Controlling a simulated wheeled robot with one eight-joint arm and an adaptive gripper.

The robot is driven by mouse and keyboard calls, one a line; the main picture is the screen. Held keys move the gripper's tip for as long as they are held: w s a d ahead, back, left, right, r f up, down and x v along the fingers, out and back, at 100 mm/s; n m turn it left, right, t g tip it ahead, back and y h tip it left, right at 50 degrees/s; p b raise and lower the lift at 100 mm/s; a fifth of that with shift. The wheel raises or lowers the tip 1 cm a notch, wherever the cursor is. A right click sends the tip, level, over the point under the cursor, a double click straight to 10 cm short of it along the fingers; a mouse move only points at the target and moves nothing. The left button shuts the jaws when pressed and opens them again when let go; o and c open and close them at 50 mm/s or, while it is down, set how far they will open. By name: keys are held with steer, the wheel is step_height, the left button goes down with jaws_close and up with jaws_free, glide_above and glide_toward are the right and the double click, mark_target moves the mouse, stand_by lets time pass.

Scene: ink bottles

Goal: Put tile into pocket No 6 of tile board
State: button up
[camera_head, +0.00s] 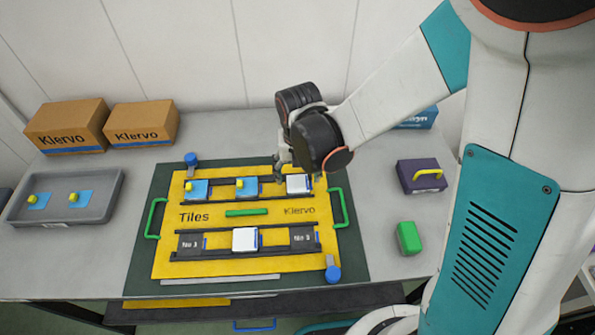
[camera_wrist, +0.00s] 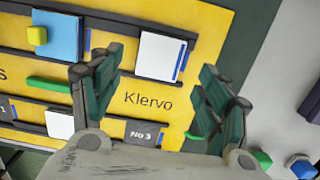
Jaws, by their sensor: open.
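The yellow tile board (camera_head: 200,268) has a far row and a near row of pockets. In the far row, two blue tiles with yellow knobs (camera_head: 197,190) (camera_head: 246,188) sit left and middle, and a white tile (camera_head: 299,184) sits in the right pocket. No number shows at that right pocket. In the near row, a white tile (camera_head: 245,240) sits between the empty pockets No 1 (camera_head: 190,244) and No 3 (camera_head: 303,237). My gripper (camera_wrist: 158,88) is open and empty above the board's right side; the far-right white tile (camera_wrist: 160,56) shows beyond its fingers.
A grey tray (camera_head: 105,215) at left holds two blue tiles with yellow knobs (camera_head: 38,201) (camera_head: 79,198). Two cardboard boxes (camera_head: 65,127) (camera_head: 143,125) stand behind it.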

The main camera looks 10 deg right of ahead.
mark_target(298, 188)
step_height(298, 188, up, 8)
steer(key=p, duration=0.4)
steer(key=shift+s+f+p, duration=0.2)
steer(key=shift+s+p, duration=0.15)
steer(key=shift+s, duration=0.1)
